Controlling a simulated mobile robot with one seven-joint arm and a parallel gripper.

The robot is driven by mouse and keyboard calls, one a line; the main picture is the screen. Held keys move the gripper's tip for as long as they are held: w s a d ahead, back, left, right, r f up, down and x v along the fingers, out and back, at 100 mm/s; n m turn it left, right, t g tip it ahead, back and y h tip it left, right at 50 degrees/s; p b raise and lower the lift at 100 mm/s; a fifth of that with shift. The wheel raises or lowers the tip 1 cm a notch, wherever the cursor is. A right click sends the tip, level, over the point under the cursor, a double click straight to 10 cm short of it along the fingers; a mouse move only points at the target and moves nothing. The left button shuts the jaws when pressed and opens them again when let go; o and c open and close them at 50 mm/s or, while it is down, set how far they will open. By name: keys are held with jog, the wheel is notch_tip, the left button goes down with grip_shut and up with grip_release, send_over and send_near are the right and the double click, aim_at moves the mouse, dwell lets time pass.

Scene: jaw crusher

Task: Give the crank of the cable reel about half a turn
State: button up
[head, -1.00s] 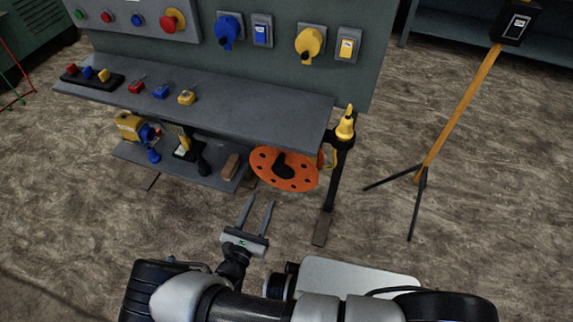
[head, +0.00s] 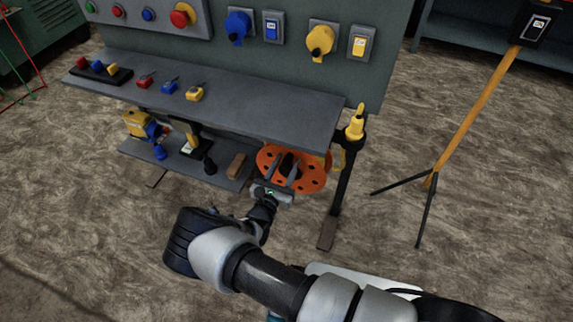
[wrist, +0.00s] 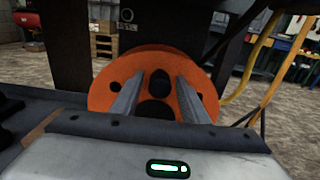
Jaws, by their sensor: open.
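The cable reel (head: 312,179) is an orange disc with round holes, below the right end of the bench shelf. Its black crank (head: 288,161) stands out from the face and is partly covered by my fingers. My gripper (head: 283,175) is open in front of the reel, its fingers reaching to the crank area. In the wrist view the reel (wrist: 205,88) fills the middle. My two fingers (wrist: 167,78) lie left and right of the dark crank (wrist: 159,82), which appears between them. I cannot tell whether they touch it.
The bench shelf (head: 230,95) overhangs the reel. A lower shelf (head: 205,168) with a brown block (head: 236,166) and tools is to the left. A black post (head: 343,180) and yellow cable (wrist: 266,78) stand close at the right. The floor in front is open.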

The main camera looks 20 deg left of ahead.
jog(key=shift+w, duration=0.25)
grip_shut()
jog(key=shift+s, duration=0.1)
